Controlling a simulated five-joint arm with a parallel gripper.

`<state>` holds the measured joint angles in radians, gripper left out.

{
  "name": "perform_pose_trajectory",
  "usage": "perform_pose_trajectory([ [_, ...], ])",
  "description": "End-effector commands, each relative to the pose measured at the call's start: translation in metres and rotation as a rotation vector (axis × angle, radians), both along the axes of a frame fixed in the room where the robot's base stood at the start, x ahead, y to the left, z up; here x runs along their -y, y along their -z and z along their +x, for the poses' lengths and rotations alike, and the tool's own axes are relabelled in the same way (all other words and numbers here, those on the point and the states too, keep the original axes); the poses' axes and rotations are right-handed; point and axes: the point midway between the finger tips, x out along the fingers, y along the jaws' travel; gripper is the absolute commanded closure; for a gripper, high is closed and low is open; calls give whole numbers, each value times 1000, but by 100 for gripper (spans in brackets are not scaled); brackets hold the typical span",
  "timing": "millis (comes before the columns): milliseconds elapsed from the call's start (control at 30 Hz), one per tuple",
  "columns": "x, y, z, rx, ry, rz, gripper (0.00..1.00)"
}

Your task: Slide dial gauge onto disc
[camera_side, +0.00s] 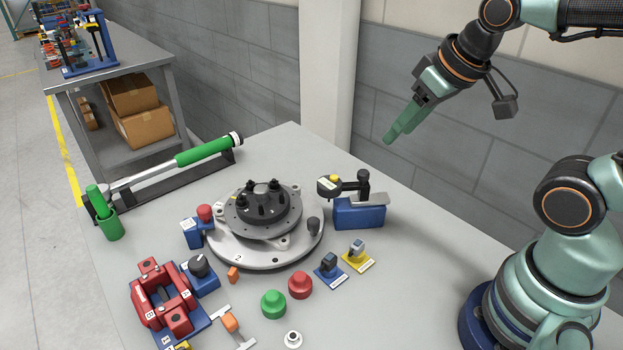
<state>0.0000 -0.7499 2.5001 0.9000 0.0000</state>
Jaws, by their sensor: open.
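The dial gauge (343,186), a black piece with a round head and a yellow spot, sits on a blue block (362,216) right of the fixture. Its head points left toward the disc. The disc (243,222) is dark grey, with a black bolted hub on top, and lies on a larger silver plate (290,252). The gauge head is apart from the disc. My gripper (391,138) has green fingers and is open and empty, high above the table's back edge, above and right of the gauge. The fingers overlap in this view.
A green-handled torque wrench (180,162) lies on a black rack at the back left. A red clamp fixture (162,297), green knob (273,304), red knob (300,285) and small blue and yellow holders (357,260) crowd the front.

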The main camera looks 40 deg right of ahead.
Motion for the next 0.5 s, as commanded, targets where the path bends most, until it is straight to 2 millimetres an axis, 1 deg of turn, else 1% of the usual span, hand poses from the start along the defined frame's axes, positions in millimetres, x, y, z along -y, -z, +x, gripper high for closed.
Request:
perform_pose_trajectory([
  [33, 0, 0, 0, 0, 0, 0, 50],
  [67, 0, 0, 0, 0, 0, 0, 38],
  [167, 0, -1, 2, -10, 14, 8, 38],
  [267, 1, -3, 7, -51, 68, 33, 38],
  [367, 2, -7, 17, -122, 169, 76, 38],
  [500, 4, -8, 36, -241, 354, 134, 38],
])
